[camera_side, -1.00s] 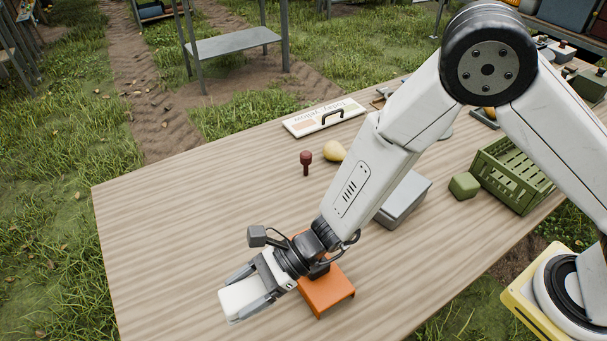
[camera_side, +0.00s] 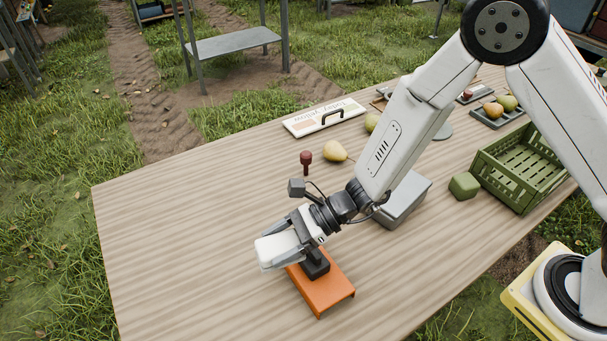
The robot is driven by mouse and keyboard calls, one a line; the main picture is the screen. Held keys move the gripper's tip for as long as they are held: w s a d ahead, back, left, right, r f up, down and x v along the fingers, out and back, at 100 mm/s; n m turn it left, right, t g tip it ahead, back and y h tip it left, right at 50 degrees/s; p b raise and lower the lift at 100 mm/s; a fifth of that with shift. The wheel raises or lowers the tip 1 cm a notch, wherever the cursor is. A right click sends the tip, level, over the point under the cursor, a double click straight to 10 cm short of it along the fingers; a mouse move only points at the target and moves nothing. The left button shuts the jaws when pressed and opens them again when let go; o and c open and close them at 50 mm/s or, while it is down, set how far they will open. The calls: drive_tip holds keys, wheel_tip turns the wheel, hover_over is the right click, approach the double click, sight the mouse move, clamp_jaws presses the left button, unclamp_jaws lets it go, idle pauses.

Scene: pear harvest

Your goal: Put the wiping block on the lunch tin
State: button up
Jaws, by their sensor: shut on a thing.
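My gripper (camera_side: 282,248) is shut on the white wiping block (camera_side: 272,252), one finger along each side of it. I see the block in the air, left of and partly above the orange stand in the picture; its exact height I cannot tell. The lunch tin (camera_side: 408,198), a grey box with a flat lid, stands on the table to the right of my gripper. My arm hides part of its left and back sides.
An orange stand (camera_side: 328,292) with a black block (camera_side: 315,264) is just below my gripper. A dark red stamp-like object (camera_side: 305,162) and a yellow pear (camera_side: 334,151) stand behind. A green block (camera_side: 464,185) and green crate (camera_side: 514,168) are right of the tin. The table's left is clear.

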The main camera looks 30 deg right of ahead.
drive_tip(key=w+d+r+m+t+h, duration=0.1)
drive_tip(key=d+r+m+t+h, duration=0.2)
drive_tip(key=d, duration=1.8)
drive_tip(key=s+d+r+m+t, duration=0.1)
drive_tip(key=s+d+m+t, duration=0.1)
drive_tip(key=s+d, duration=0.2)
drive_tip(key=s+d+r+m+t, duration=0.1)
drive_tip(key=s+d, duration=0.4)
drive_tip(key=d, duration=0.5)
drive_tip(key=shift+s+d+r+m+t+h, duration=0.15)
drive_tip(key=shift+d+r+m+t+h, duration=0.1)
drive_tip(key=shift+r+m+t+h, duration=0.2)
hover_over(399, 188)
drive_tip(key=f, duration=0.8)
drive_tip(key=shift+s+f, duration=0.25)
drive_tip(key=shift+s, duration=0.05)
drive_tip(key=shift+w+f, duration=0.35)
drive_tip(key=shift+f, duration=0.05)
